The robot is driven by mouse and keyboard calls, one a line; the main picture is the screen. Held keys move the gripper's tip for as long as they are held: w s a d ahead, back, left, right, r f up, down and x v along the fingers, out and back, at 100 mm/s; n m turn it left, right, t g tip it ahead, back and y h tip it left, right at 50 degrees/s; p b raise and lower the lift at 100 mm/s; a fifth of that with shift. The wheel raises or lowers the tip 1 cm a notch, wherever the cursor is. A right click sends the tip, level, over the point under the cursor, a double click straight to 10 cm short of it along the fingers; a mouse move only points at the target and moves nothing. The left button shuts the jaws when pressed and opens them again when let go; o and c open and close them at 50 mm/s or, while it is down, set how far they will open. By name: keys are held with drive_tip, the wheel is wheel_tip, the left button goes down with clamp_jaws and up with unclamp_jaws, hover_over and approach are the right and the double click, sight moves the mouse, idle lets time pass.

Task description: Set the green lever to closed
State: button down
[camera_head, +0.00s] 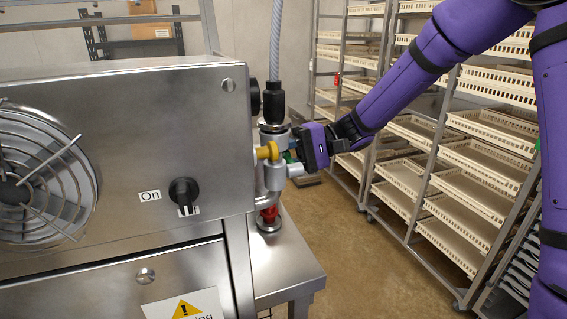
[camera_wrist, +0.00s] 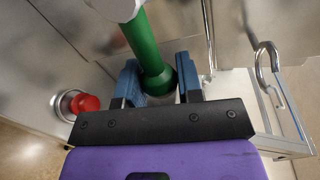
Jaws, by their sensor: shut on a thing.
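The green lever (camera_wrist: 145,42) shows in the wrist view as a green rod with a rounded end. It runs down from a pale round fitting at the top edge to between the two blue fingers of my gripper (camera_wrist: 159,76). My gripper is shut on the lever near its rounded end. In the head view my gripper (camera_head: 297,147) is at the pipe fittings on the right side of the steel machine. There only a small bit of the green lever (camera_head: 289,157) shows, and the gripper hides most of it.
A yellow handle (camera_head: 267,151) sits close left of my gripper. A red knob (camera_head: 269,214) is below on the same pipework and also shows in the wrist view (camera_wrist: 85,102). The steel machine (camera_head: 150,120) is at left. Tray racks (camera_head: 450,190) stand at right, with floor between.

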drive_tip(key=shift+r+n, duration=0.3)
drive_tip(key=shift+n, duration=0.1)
idle(0.3)
drive_tip(key=c, duration=0.8)
unclamp_jaws()
drive_tip(key=v, duration=1)
drive_tip(key=shift+w+d+r, duration=0.1)
drive_tip(key=shift+d, duration=0.3)
